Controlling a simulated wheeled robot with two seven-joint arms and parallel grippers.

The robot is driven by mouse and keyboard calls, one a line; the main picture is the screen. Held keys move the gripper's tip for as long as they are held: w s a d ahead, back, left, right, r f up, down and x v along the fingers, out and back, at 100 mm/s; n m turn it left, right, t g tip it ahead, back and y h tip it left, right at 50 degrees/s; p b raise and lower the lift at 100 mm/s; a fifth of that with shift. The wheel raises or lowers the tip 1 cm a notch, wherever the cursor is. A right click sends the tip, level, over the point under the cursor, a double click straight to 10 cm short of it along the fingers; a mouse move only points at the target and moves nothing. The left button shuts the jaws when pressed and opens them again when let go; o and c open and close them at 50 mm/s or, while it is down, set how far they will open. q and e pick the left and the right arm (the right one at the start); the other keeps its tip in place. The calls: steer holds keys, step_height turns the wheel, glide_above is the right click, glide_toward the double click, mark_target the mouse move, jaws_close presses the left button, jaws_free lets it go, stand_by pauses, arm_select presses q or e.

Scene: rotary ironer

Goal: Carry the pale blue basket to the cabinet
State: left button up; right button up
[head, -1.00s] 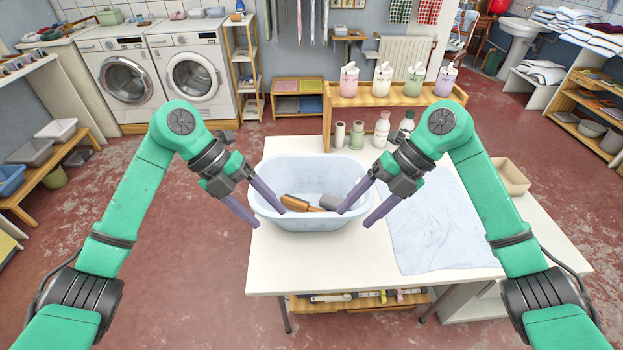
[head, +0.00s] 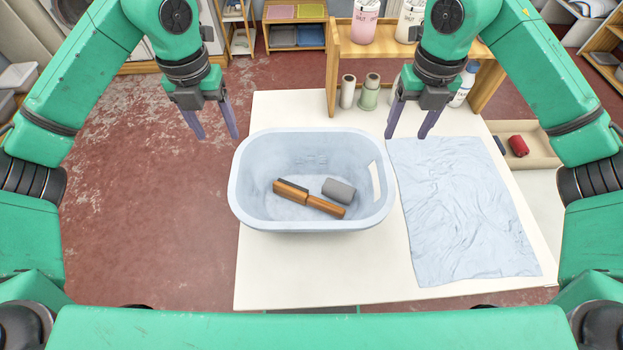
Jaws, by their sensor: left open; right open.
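The pale blue basket (head: 312,222) stands upright on the white table (head: 290,275), near its left edge. Inside it lie a brush with a wooden handle (head: 308,198) and a grey roll (head: 339,190). A handle slot shows in its right wall. My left gripper (head: 220,138) is open and empty, up and left of the basket, apart from its rim. My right gripper (head: 404,136) is open and empty, up and right of the basket, also apart from it. No cabinet can be made out for certain in this view.
A light blue cloth (head: 460,210) lies flat on the table right of the basket. A wooden shelf (head: 400,55) with bottles stands at the table's back. A beige tray (head: 535,150) holds a red roll at the right. Red floor (head: 150,220) is clear at the left.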

arm_select(q)
glide_toward(236, 171)
arm_select(e)
glide_above(387, 171)
step_height(387, 171, down, 4)
arm_select(q)
step_height(387, 171, down, 9)
steer(key=shift+f, duration=0.15)
arm_select(e)
step_height(387, 171, down, 11)
steer(key=shift+r, duration=0.1)
arm_select(q)
jaws_close()
arm_select(e)
jaws_close()
